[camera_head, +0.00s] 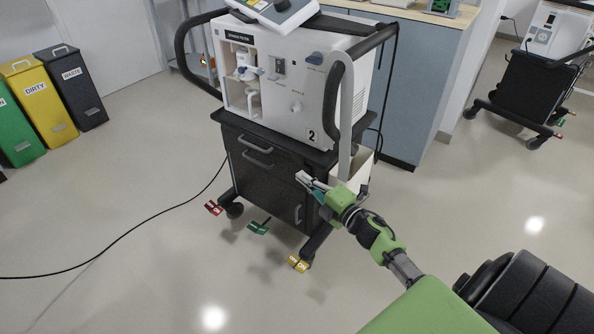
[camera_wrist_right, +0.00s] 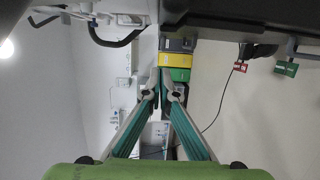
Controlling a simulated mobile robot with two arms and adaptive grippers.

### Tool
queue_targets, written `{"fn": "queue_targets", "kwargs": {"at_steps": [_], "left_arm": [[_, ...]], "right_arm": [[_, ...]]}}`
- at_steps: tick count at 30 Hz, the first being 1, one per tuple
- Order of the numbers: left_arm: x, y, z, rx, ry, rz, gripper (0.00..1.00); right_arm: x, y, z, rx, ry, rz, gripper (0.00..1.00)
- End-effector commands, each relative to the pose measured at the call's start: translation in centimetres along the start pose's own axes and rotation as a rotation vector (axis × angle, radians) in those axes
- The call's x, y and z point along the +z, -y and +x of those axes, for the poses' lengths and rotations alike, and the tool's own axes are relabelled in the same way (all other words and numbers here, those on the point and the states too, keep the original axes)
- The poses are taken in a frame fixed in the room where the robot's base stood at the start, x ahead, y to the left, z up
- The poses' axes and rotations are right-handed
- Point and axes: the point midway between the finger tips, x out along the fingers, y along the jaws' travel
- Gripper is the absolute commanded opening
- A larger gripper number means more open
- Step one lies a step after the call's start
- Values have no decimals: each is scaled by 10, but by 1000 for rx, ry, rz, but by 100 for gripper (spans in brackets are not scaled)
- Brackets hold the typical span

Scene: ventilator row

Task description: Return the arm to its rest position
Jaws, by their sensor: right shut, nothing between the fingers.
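My right arm, with green and black links, reaches in from the lower right in the head view. Its gripper (camera_head: 318,188) is in front of the right side of the ventilator cart (camera_head: 262,172), near the cart's drawers. In the right wrist view the gripper (camera_wrist_right: 165,90) has its two teal-padded fingers together at the tips, with nothing between them. From the head view I cannot tell whether the gripper touches the cart. My left gripper is in neither view.
A white ventilator (camera_head: 285,85) marked 2 stands on the wheeled cart. Green, yellow and black bins (camera_head: 46,100) stand at left. A cable (camera_head: 125,235) crosses the floor. A blue-grey cabinet (camera_head: 415,90) stands behind; another cart (camera_head: 528,90) is at right.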

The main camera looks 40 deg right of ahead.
Motion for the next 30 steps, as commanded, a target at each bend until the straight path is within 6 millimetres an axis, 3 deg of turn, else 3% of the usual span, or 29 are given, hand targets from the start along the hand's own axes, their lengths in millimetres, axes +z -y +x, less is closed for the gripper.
{"fn": "queue_targets", "kwargs": {"at_steps": [3,9,20,26,30], "left_arm": [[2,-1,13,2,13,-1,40],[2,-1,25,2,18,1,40],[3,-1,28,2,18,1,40],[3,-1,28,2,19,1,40],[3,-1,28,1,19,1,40]], "right_arm": [[-2,0,-23,-1,-2,3,0],[-2,0,-46,1,-3,1,0],[-2,0,-52,-2,7,13,0],[-10,15,-58,-67,147,199,0],[-27,41,-78,-175,316,441,0]]}}
